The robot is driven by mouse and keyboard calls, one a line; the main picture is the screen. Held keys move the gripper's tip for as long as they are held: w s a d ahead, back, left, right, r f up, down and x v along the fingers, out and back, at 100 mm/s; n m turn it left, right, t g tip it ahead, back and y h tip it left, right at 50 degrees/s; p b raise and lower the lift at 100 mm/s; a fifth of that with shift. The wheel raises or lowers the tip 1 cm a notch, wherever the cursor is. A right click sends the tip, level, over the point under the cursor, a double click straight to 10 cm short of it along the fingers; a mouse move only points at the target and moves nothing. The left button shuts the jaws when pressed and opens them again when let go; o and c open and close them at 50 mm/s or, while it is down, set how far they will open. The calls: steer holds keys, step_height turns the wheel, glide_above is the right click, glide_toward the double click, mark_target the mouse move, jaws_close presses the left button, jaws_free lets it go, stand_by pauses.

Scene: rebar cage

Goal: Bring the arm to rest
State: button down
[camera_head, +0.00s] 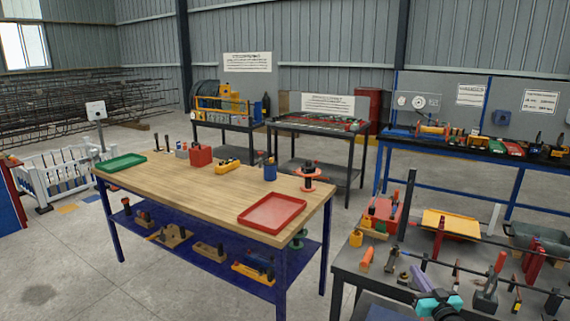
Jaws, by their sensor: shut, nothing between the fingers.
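My gripper (425,279) shows small at the bottom right, in front of the dark table with tools. It is shut and holds nothing. The teal and black arm parts behind it run down to the bottom edge of the picture, and the rest of my arm is out of view. I cannot tell how far the gripper is from the table top.
The dark table (345,267) at right is crowded with tools and upright bars. A wooden-topped workbench (190,185) holds a green tray (119,162) and a red tray (272,211). More equipment tables stand behind. Bare floor lies at front left.

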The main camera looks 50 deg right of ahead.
steer(key=w+a+f+n+t+y, duration=0.1)
steer(key=w+a+f+y, duration=0.15)
steer(key=w+a, duration=0.65)
steer(key=w+a+f+n+t+y, duration=0.1)
steer(key=w+a+f+y, duration=0.2)
steer(key=w, duration=1.1)
steer(key=w+a+f+n+t+y, duration=0.1)
steer(key=w+a+f, duration=0.3)
steer(key=w+a, duration=0.55)
steer(key=w+a+f+g+y, duration=0.1)
steer(key=w+a+f, duration=0.65)
steer(key=a, duration=0.25)
steer(key=w+a+f+g+y, duration=0.2)
steer(key=w+a+f, duration=0.55)
steer(key=a, duration=0.25)
steer(key=a+f+g, duration=0.3)
steer(key=a+f, duration=0.6)
steer(key=a, duration=0.1)
steer(key=s+a+f+n+g, duration=0.3)
steer(key=s+a+f+g, duration=0.4)
steer(key=s+a+f, duration=0.7)
steer(key=s+a+r+n+g+y, duration=0.1)
steer(key=s+g, duration=0.3)
steer(key=s, duration=0.7)
steer(key=s+a+r+n+g+y, duration=0.1)
steer(key=s+g, duration=0.4)
steer(key=s, duration=0.6)
steer(key=shift+a+n+y, duration=0.3)
steer(key=shift+n+y, duration=0.15)
steer(key=shift+n, duration=0.15)
